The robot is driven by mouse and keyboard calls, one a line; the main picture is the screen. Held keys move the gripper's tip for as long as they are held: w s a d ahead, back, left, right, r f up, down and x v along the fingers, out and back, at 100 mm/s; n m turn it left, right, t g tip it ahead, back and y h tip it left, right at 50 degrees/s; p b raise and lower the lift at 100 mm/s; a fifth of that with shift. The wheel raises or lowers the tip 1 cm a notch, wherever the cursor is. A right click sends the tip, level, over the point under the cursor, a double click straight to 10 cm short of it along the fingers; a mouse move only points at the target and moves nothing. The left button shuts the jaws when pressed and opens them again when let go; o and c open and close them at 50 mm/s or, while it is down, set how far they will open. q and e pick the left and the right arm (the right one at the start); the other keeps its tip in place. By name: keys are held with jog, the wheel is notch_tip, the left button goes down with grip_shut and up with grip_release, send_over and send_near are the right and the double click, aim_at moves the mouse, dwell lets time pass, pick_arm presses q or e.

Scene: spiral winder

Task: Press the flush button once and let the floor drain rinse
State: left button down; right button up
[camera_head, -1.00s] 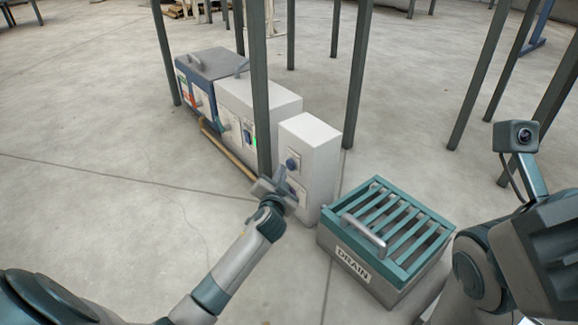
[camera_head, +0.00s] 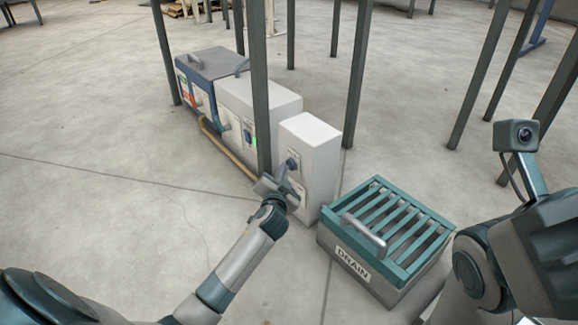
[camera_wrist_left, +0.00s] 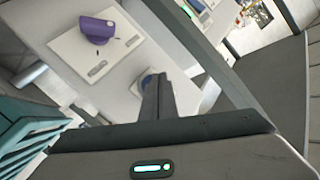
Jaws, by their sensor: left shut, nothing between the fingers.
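In the left wrist view this button (camera_wrist_left: 97,27) looks purple and juts from a pale plate. A second round control (camera_wrist_left: 147,75) sits on another plate, partly hidden behind my fingers. I cannot tell which is labelled flush. My left gripper (camera_head: 281,177) is shut and empty, close to the box front just below the upper button; contact cannot be told. The teal-slatted drain (camera_head: 347,262), labelled DRAIN, stands right of the box. My right gripper's fingers do not show.
A dark upright post (camera_head: 262,90) stands just left of the white box, close to my left gripper. More cabinets (camera_head: 258,98) stand in a row behind, with a tan pipe (camera_head: 225,148) along their front. The drain has a raised grey handle (camera_head: 364,235). Floor at left is clear.

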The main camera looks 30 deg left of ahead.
pick_arm(q)
jog(key=shift+w+d, duration=0.1)
jog(key=shift+w, duration=0.1)
jog(key=shift+s, duration=0.15)
dwell(0.5)
jog(key=shift+s+a+p, duration=0.3)
jog(key=shift+s+p, duration=0.2)
jog(key=shift+s, duration=0.15)
jog(key=shift+s, duration=0.15)
